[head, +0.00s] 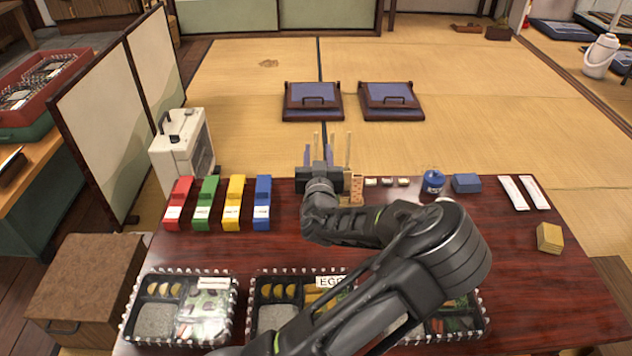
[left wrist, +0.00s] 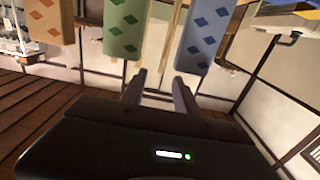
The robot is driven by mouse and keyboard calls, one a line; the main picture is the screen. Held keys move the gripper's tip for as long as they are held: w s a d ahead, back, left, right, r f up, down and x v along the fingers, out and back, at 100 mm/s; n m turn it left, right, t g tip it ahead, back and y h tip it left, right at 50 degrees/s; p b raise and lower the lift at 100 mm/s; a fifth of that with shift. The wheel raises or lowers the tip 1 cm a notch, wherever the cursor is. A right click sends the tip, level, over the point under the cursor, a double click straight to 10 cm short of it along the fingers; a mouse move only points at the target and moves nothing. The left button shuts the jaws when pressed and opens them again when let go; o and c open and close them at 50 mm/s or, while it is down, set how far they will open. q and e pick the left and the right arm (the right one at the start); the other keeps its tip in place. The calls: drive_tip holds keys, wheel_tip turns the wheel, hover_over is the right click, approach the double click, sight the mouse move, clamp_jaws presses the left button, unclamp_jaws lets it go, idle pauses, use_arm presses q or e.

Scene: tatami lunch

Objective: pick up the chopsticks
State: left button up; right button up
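Thin pale sticks that look like chopsticks (head: 347,150) stand upright at the table's far edge. A tan, red-patterned block (head: 357,188), perhaps their holder, is below them, partly hidden by my arm. My left gripper (head: 318,157) points away from me at that edge, just left of the clearest stick. Some sticks show around its fingers, but I cannot tell if any lie between them. In the left wrist view the two fingers (left wrist: 158,90) are apart, with nothing clearly held. My right gripper is not in view.
Red, green, yellow and blue boxes (head: 262,203) stand left of my arm. Clear-lidded lunch boxes (head: 155,320) line the near edge. Two long white packets (head: 514,193) and a yellow block (head: 549,238) lie at right. The table (head: 545,300) is bare at front right.

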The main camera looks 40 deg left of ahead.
sight(316, 137)
use_arm(q)
drive_tip(key=shift+f, duration=0.2)
drive_tip(key=shift+b+x, duration=0.3)
drive_tip(key=shift+x, duration=0.55)
drive_tip(key=shift+w+a, duration=0.3)
drive_tip(key=shift+w, duration=0.05)
drive_tip(key=shift+w+a+f+b, duration=0.15)
drive_tip(key=shift+w+a+b, duration=0.05)
drive_tip(key=shift+b, duration=0.2)
drive_tip(key=b+x, duration=0.2)
drive_tip(key=x, duration=0.1)
drive_tip(key=shift+w+a+f, duration=0.1)
drive_tip(key=shift+w+a, duration=0.05)
drive_tip(key=shift+a, duration=0.15)
drive_tip(key=shift+w+a, duration=0.35)
